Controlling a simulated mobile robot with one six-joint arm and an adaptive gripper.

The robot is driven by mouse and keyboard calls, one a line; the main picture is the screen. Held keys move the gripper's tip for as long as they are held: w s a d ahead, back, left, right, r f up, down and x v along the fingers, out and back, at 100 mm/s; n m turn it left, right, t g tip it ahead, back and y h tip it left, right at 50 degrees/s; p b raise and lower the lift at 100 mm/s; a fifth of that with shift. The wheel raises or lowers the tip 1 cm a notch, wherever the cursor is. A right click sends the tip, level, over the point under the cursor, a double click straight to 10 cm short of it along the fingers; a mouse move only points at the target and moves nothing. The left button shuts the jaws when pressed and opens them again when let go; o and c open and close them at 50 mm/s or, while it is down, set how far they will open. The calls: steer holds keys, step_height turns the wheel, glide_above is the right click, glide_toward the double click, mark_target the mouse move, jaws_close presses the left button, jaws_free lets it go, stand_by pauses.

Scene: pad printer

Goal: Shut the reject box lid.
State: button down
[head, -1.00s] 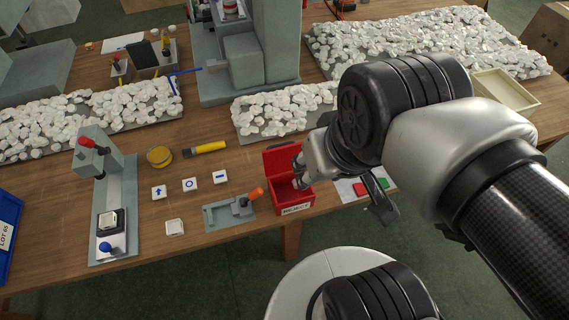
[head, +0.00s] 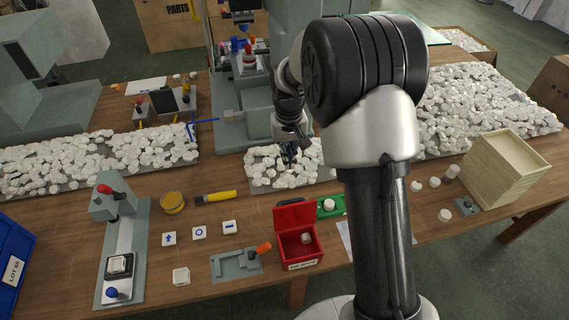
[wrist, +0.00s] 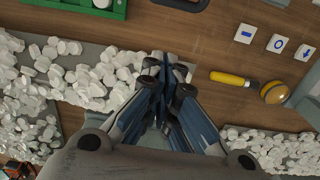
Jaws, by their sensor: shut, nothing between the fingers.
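The red reject box (head: 300,254) stands near the front edge of the table in the head view. Its lid (head: 295,215) is open, tilted up at the back of the box. A small pale piece (head: 306,238) shows inside. My gripper (head: 290,158) is beyond the box, over the tray of white pieces near the printer base, and is shut and empty. In the wrist view my gripper (wrist: 168,75) points over the white pieces and wood. Only a dark rounded edge at the top of the wrist view may belong to the box.
A green tray (head: 331,207) lies right of the box. A yellow-handled tool (head: 215,196) and several marked white tiles (head: 199,233) lie to the left. A clamp fixture with an orange handle (head: 237,262) stands close left of the box. A wooden box (head: 503,170) stands at right.

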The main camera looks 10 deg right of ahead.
steer(key=s+f+b, duration=0.3)
steer(key=f+b, duration=0.1)
steer(key=f, duration=0.6)
steer(key=shift+f, duration=0.15)
steer(key=shift+s, duration=0.1)
stand_by(0.4)
